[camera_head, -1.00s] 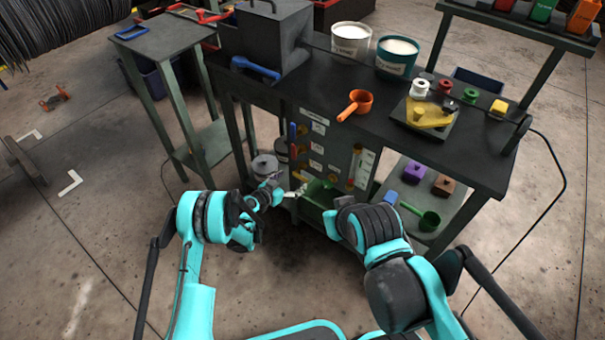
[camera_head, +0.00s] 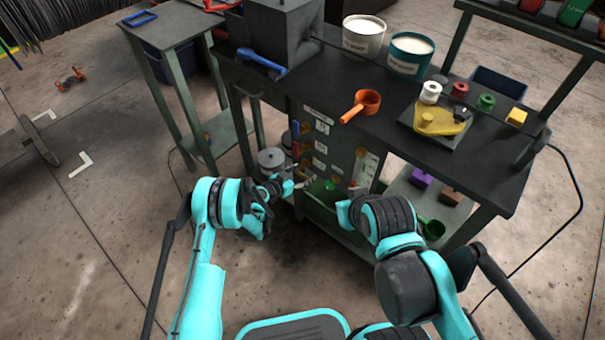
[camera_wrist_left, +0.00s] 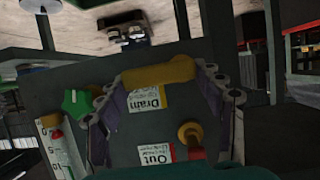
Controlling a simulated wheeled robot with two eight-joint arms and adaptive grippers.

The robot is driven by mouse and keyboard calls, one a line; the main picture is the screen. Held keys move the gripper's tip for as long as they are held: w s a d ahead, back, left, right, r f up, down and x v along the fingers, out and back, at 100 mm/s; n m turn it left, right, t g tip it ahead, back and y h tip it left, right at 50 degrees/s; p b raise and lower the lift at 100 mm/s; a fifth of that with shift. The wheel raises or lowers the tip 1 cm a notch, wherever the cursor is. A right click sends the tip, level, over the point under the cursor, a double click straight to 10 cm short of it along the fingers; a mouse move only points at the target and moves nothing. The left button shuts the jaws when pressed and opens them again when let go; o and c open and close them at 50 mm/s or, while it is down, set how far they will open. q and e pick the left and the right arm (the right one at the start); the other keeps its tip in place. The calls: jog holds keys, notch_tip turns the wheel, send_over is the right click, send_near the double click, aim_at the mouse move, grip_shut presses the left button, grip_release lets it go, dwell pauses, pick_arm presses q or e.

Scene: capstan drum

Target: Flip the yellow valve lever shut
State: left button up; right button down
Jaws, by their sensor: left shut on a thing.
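In the left wrist view a yellow valve lever (camera_wrist_left: 158,75) lies crosswise over a dark panel, above the Drain label (camera_wrist_left: 147,100). My left gripper (camera_wrist_left: 168,100) has its fingers at the two ends of this lever and is shut on it. In the head view my left gripper (camera_head: 303,182) is at the lower front of the valve panel (camera_head: 337,150). The lever in its grasp is too small to make out there. My right arm's wrist (camera_head: 362,215) is in front of the panel's lower right.
A brownish-yellow knob (camera_wrist_left: 190,135) sits beside the Out label (camera_wrist_left: 155,153); a green handle (camera_wrist_left: 76,103) is close by the fingers. The black bench (camera_head: 390,110) bears an orange scoop (camera_head: 362,105). A grey bucket (camera_head: 271,160) stands left of the panel.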

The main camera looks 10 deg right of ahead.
pick_arm(q)
jog(key=shift+r, duration=0.1)
jog(key=n, duration=0.1)
jog(key=n+g+h, duration=0.1)
jog(key=shift+w+a+r+n, duration=0.15)
jog(key=shift+w+r+n, duration=0.15)
jog(key=shift+r, duration=0.1)
jog(key=shift+w+a+r+n+g+h, duration=0.15)
jog(key=shift+n+g+h, duration=0.15)
jog(key=shift+n, duration=0.2)
jog(key=shift+w+r+n+g+h, duration=0.1)
jog(key=shift+n+g+h, duration=0.2)
jog(key=shift+n, duration=0.2)
jog(key=o, duration=1.2)
jog(key=shift+a, duration=0.1)
jog(key=v, duration=1.2)
jog(key=shift+f, duration=0.1)
